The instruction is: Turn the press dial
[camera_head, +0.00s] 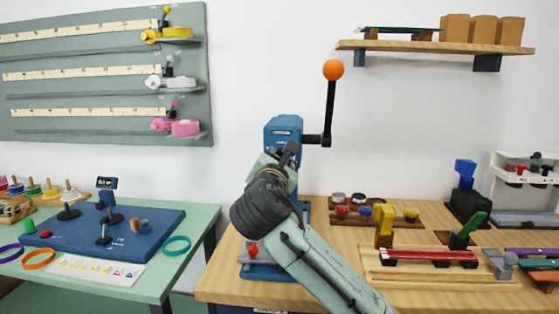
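The blue press (283,124) stands at the left end of the wooden bench. Its lever on the right side ends in an orange ball (333,70) and points up. Its base (270,273) shows low in front, with a small red part (252,249) on it. I cannot make out the press dial; my arm covers the middle of the press. My gripper (288,152) is raised in front of the press's upper body, its dark fingers close to it in the picture. Whether it touches is unclear, and the fingers are too small and overlapped to read.
The wooden bench (225,288) also holds a rack of small pots (370,214), a wooden jig with a red strip (430,256) and a blue-topped black stand (466,186). A green table (199,222) stands left, a gap between. A wall shelf (430,47) hangs upper right.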

